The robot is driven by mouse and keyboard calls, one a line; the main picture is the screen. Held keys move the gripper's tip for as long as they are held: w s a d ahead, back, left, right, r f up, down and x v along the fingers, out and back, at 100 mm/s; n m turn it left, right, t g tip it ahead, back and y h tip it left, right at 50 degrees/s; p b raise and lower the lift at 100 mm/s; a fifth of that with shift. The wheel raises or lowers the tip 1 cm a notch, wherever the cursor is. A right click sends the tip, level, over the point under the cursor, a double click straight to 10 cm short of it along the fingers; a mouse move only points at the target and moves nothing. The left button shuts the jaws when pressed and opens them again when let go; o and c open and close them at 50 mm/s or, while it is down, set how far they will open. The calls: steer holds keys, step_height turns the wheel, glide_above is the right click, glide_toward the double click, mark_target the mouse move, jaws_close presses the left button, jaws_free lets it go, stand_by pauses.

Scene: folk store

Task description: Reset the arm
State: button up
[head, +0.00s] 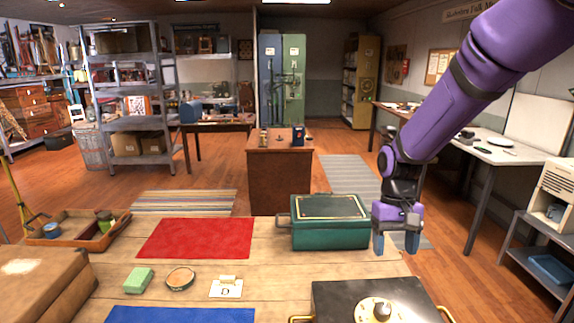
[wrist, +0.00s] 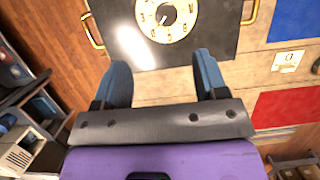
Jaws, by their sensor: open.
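My purple arm comes in from the upper right in the head view. My gripper (head: 396,243) hangs with its blue fingers pointing down, at the right edge of the wooden table (head: 262,270), just right of the green box (head: 328,222). In the wrist view my gripper (wrist: 160,80) shows two blue fingers spread apart with nothing between them. Beyond the fingertips is a black box with a cream dial (wrist: 125,40) and brass handles. The same dial box (head: 340,296) shows at the front right of the table in the head view.
A grey shelf unit (head: 540,262) stands to the right.

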steer(key=s+d+r+t, duration=0.3)
steer(key=s+r+t, duration=0.1)
steer(key=s+r, duration=0.5)
steer(key=s+d+r+t, duration=0.2)
steer(key=s+r+t, duration=0.2)
steer(key=s+r, duration=0.6)
steer(key=shift+s+d, duration=0.4)
steer(key=shift+s, duration=0.15)
